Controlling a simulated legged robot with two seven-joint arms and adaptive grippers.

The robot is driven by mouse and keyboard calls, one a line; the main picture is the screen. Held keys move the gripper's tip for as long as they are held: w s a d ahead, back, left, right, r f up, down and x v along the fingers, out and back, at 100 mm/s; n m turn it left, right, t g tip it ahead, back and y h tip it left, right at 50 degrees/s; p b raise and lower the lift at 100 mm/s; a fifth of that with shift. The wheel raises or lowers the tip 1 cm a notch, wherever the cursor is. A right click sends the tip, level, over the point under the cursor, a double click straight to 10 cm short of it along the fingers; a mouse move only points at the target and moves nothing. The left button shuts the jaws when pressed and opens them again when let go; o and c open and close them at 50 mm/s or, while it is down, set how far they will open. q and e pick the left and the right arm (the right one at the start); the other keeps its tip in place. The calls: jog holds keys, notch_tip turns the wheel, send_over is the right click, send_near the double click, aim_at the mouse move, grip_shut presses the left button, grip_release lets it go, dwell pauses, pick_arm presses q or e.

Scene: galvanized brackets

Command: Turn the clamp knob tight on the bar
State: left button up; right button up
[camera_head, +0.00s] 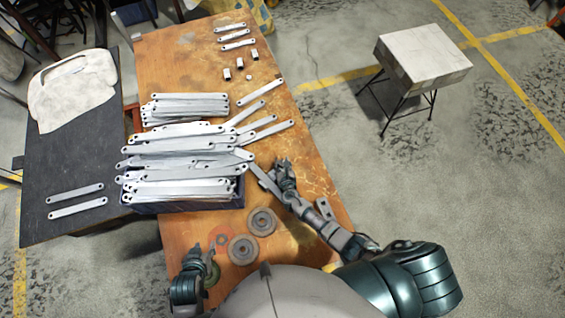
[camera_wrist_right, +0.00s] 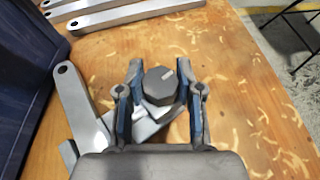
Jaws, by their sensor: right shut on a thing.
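The clamp knob (camera_wrist_right: 159,86) is a dark grey hexagonal head with a light mark on top. It stands on a light metal piece in the right wrist view. My right gripper (camera_wrist_right: 158,88) is shut on the knob, one finger on each side. A flat galvanized bar (camera_wrist_right: 78,100) with a hole at its end runs beside and partly behind the fingers. In the head view my right gripper (camera_head: 284,170) is at the right of the bracket pile, and it hides the knob there. My left gripper (camera_head: 205,258) is low at the table's front left, its jaw opening unclear.
A blue bin (camera_head: 190,206) heaped with galvanized bars stands left of my right gripper. Two grey discs (camera_head: 243,249) lie between my arms. Several loose bars (camera_head: 260,92) and small blocks lie further back. A stool (camera_head: 421,58) stands apart on the right.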

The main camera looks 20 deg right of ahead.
jog(key=shift+w+a+m+h, duration=0.1)
jog(key=shift+a+m+h, duration=0.05)
jog(key=shift+m+h, duration=0.15)
jog(key=o, duration=1.2)
jog(key=v, duration=1.2)
jog(key=shift+f, duration=0.1)
